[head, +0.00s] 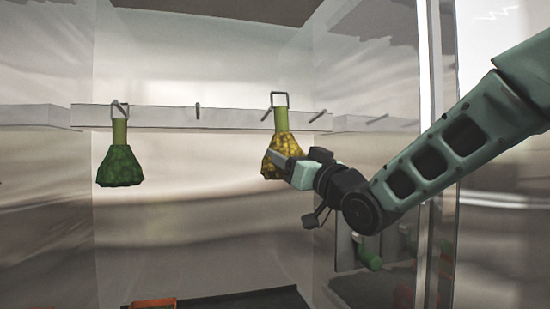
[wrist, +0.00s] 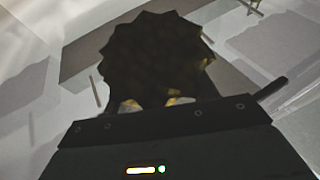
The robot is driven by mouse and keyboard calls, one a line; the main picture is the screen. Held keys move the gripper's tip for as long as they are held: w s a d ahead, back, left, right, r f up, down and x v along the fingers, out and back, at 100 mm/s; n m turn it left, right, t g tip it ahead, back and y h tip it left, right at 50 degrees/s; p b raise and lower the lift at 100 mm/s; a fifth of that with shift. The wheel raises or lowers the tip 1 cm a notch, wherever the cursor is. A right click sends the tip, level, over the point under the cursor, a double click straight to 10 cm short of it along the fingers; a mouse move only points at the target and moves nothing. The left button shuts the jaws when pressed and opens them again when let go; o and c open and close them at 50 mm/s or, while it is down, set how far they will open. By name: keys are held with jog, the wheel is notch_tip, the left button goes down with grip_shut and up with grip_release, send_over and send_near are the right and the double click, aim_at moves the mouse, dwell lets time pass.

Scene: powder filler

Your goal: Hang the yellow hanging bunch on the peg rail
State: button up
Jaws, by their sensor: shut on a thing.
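The yellow hanging bunch (head: 281,150) is upright in the head view, with a green stem and a square wire loop (head: 280,98) on top. My gripper (head: 283,160) is shut on the lower right of the bunch. The loop is at the height of the peg rail (head: 160,117), close to a peg (head: 267,113) on its left. I cannot tell whether the loop is around that peg or in front of it. In the wrist view the bunch (wrist: 155,62) is a dark mass that hides much of the rail.
A green bunch (head: 120,166) hangs on the rail at the left. A bare peg (head: 197,111) stands in the middle, and another peg (head: 318,116) is right of the loop. An orange object (head: 154,303) and a dark tray (head: 250,300) lie below.

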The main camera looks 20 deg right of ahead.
jog(key=w+f+p, duration=0.1)
jog(key=w+p, duration=0.1)
jog(key=w, duration=0.8)
jog(key=shift+w+f, duration=0.3)
jog(key=shift+w, duration=0.05)
dwell(0.8)
dwell(0.8)
jog(key=o, duration=1.2)
jog(key=shift+f, duration=0.1)
jog(key=b+v, duration=0.6)
jog(key=v, duration=1.1)
jog(key=shift+b, duration=0.35)
